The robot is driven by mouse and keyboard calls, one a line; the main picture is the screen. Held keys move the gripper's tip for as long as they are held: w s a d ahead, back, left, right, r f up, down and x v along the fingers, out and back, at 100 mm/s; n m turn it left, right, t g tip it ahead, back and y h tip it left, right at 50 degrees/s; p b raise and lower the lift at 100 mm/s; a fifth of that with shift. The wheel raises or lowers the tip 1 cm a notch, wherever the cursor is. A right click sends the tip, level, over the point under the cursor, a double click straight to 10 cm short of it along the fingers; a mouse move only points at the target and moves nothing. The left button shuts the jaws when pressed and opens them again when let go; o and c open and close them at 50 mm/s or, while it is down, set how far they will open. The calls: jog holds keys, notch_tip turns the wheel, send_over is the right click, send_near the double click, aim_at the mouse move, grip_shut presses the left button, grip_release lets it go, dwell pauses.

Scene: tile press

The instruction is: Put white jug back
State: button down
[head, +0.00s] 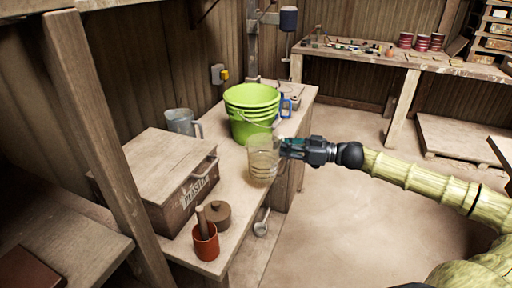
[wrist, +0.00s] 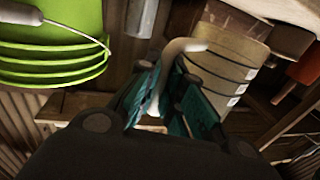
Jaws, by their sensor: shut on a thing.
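The white jug (head: 262,163) is a cloudy, cream-white vessel with dark level lines around it. It is at the bench's right edge, in front of the green buckets. In the wrist view the jug (wrist: 228,55) is at upper right with its pale handle towards me. My gripper (head: 289,148) reaches in from the right and is shut on the jug's handle. The teal fingers (wrist: 165,95) are on either side of the handle in the wrist view. I cannot tell whether the jug's base touches the bench.
Green buckets (head: 250,122) stand close behind the jug. A grey jug (head: 181,123), a plaster box (head: 172,185), a lidded brown pot (head: 217,213) and a red pot (head: 206,244) also occupy the bench (head: 238,178).

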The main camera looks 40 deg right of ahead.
jog(key=w+f, duration=0.1)
jog(key=w, duration=0.2)
jog(key=w+f, duration=0.1)
jog(key=w, duration=0.3)
jog(key=w+f, duration=0.2)
jog(key=w, duration=0.1)
jog(key=shift+w+a+f, duration=0.1)
jog(key=shift+w+a, duration=0.15)
jog(key=shift+a, duration=0.15)
jog(key=shift+d+f+b, duration=0.15)
jog(key=shift+f+b, duration=0.15)
jog(key=shift+b, duration=0.2)
jog(key=c, duration=1.5)
grip_release()
jog(key=shift+c, duration=0.2)
jog(key=shift+r, duration=0.1)
